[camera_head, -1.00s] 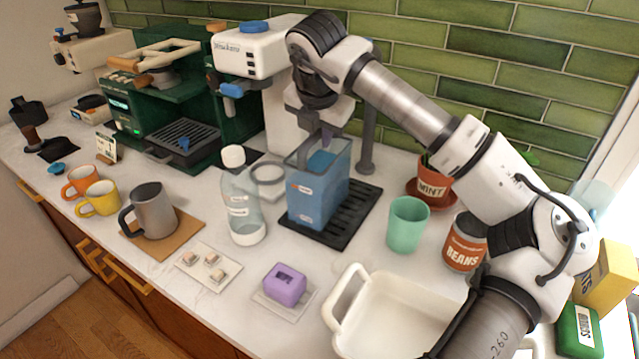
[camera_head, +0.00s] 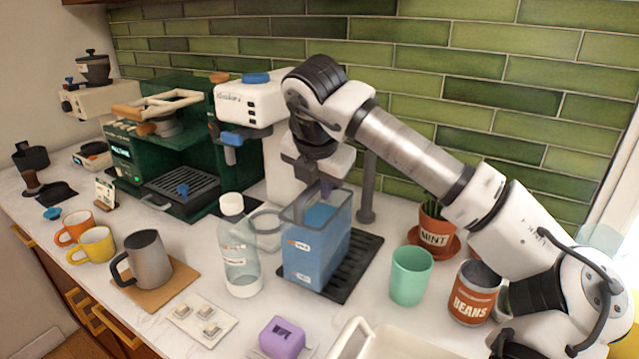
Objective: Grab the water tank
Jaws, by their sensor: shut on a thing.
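The water tank (camera_head: 316,262) is a clear blue box with an open top and small labels on its front. It stands upright on, or just over, a black ribbed tray (camera_head: 345,282) in front of the white machine; I cannot tell if it touches the tray. The fingertips are partly hidden by the tank wall and are small in the picture.
A clear bottle (camera_head: 238,250) stands close left of the tank. A green cup (camera_head: 410,275), a beans can (camera_head: 474,293) and a mint pot (camera_head: 436,228) stand to the right. A white basin (camera_head: 375,345) and a purple block (camera_head: 283,338) are in front.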

